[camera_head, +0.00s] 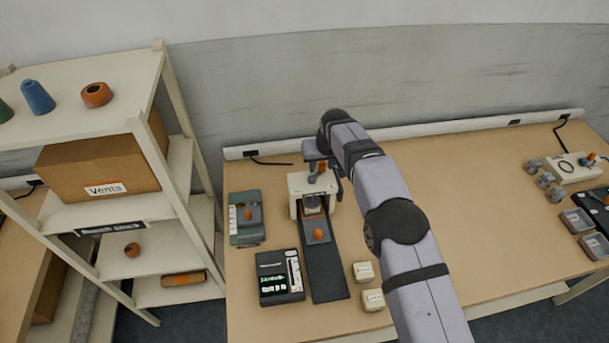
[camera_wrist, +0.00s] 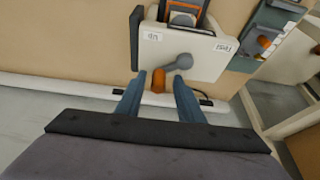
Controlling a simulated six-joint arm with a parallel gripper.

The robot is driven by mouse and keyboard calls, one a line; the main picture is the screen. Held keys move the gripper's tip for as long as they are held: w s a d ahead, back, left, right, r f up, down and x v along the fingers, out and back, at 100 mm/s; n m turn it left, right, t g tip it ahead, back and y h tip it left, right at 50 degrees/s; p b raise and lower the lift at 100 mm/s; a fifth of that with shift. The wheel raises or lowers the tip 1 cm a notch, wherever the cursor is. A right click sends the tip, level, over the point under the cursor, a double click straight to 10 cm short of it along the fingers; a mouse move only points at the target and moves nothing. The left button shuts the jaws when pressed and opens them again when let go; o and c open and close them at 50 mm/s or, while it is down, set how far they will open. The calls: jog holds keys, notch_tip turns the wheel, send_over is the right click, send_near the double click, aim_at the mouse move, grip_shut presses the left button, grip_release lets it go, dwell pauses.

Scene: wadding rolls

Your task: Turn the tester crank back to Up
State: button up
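The tester (camera_head: 297,184) is a white box at the back of the table, with a dark rail (camera_head: 328,280) running forward from it. In the wrist view the tester's face (camera_wrist: 205,69) bears two labels shown upside down; the left one (camera_wrist: 152,37) seems to read Up, and the right one (camera_wrist: 222,46) is hard to read. The crank has a grey hub and arm (camera_wrist: 183,62) and an orange knob (camera_wrist: 158,80), pointing left and down in that view. My gripper (camera_wrist: 156,84) is open, its fingers on either side of the knob with small gaps visible.
A green-grey device (camera_head: 246,232) and a black display box (camera_head: 280,289) stand left of the rail. Two small pale blocks (camera_head: 363,272) lie right of it. A shelf (camera_head: 170,215) stands at left. The table's middle right is clear.

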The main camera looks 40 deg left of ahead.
jog(key=shift+r+p, duration=2.15)
jog(key=shift+r, duration=1.35)
jog(key=shift+w+d, duration=0.1)
jog(key=d+r+m+g+h+b, duration=0.1)
jog(key=d+r+m+h+b, duration=0.2)
jog(key=d, duration=2.6)
jog(key=s+d+f+m+g+b, duration=0.1)
jog(key=s+d+f+m, duration=0.1)
jog(key=s+d, duration=0.8)
jog(key=s+d+f+m+g+b, duration=0.1)
jog(key=s+d+m, duration=0.3)
jog(key=s+d, duration=0.7)
jog(key=s+f, duration=0.1)
jog(key=s, duration=0.3)
jog(key=shift+s+f, duration=0.2)
jog(key=shift+s, duration=0.05)
